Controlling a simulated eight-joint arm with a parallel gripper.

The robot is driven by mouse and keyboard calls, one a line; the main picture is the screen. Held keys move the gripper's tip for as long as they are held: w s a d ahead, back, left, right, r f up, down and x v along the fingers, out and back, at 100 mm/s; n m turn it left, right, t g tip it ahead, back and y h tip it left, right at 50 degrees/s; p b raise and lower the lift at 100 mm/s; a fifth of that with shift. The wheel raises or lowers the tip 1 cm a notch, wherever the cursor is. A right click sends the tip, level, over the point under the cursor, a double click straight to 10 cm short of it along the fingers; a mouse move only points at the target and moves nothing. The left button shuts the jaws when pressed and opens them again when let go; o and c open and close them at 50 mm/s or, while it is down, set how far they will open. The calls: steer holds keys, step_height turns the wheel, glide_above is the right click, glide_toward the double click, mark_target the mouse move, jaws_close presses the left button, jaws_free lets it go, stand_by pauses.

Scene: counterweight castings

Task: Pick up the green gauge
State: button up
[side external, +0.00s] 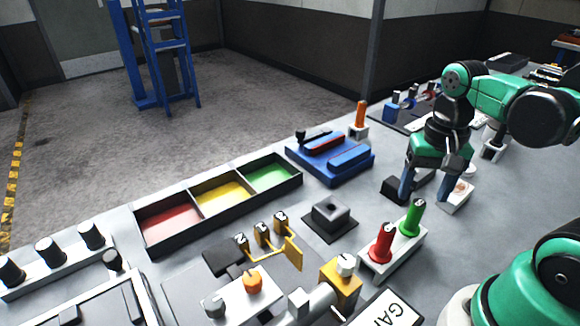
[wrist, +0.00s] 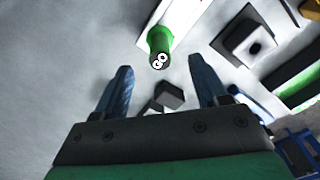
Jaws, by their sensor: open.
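The green gauge (side external: 412,218) is a green cylinder standing upright in a white block (side external: 376,262), beside a red gauge (side external: 382,243). In the wrist view the green gauge (wrist: 160,40) shows a dark end marked "GO", just beyond the fingertips and between their lines. My gripper (side external: 425,188) has blue fingers pointing down and apart, with nothing held. It is behind and slightly right of the green gauge in the side view, apart from it. The gripper's spread fingers also show in the wrist view (wrist: 160,76).
A black block (side external: 392,189) and a small white block (side external: 459,196) lie close to my fingers. A dark square fixture (side external: 330,216) stands left of the gauges. A tray with red, yellow and green compartments (side external: 222,209) and a blue fixture (side external: 331,170) are farther left.

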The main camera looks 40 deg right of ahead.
mark_target(419, 203)
steer(key=shift+f, duration=2.85)
jaws_close()
